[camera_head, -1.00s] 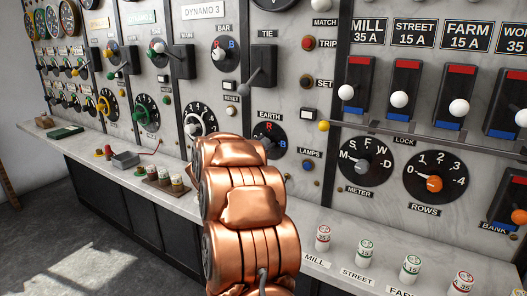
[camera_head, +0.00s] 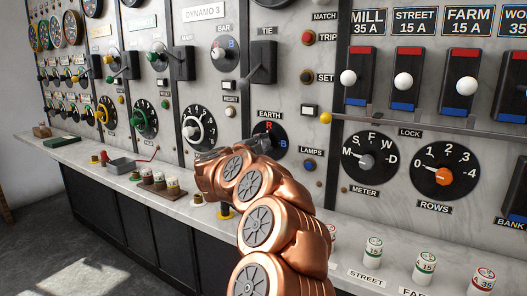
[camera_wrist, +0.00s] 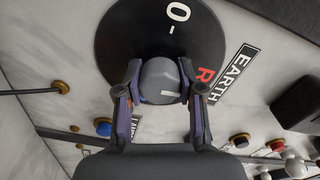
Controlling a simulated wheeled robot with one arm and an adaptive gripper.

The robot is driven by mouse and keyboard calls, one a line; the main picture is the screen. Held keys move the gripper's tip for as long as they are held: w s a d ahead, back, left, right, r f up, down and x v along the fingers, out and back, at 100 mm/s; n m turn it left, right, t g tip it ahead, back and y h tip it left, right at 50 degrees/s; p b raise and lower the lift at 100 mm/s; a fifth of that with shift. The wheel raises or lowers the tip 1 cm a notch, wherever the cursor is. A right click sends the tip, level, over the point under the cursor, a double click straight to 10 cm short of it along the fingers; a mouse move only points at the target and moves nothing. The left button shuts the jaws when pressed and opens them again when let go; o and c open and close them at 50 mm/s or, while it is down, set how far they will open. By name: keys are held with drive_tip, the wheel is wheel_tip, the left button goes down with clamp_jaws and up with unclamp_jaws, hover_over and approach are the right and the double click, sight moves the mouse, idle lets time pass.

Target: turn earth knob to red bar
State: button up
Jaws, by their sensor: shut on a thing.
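The earth knob is a dark grey cap (camera_wrist: 160,82) at the middle of a round black dial (camera_wrist: 118,38). My gripper (camera_wrist: 160,70) is shut on it, one finger on each side, in the wrist view. The EARTH label (camera_wrist: 233,74) stands beside the dial. The dial shows a white O (camera_wrist: 180,12) and a red R (camera_wrist: 204,74). In the head view, the earth dial (camera_head: 267,129) shows a red R and a blue B, its lower left hidden by my arm. The knob is hidden there.
The lamps button (camera_head: 308,165) and a yellow button (camera_head: 325,118) sit right of the dial. The tie lever (camera_head: 260,70) is above it. A meter dial (camera_head: 366,155) is farther right. Fuses (camera_head: 425,265) and a small tray (camera_head: 122,164) stand on the ledge (camera_head: 95,150).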

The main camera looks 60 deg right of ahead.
drive_tip(key=shift+s+m, duration=0.1)
drive_tip(key=shift+m, duration=0.4)
drive_tip(key=o, duration=1.1)
drive_tip(key=shift+o, duration=0.2)
drive_tip(key=shift+a, duration=0.1)
drive_tip(key=a, duration=1.1)
drive_tip(key=shift+s+a, duration=0.2)
drive_tip(key=shift+a, duration=0.2)
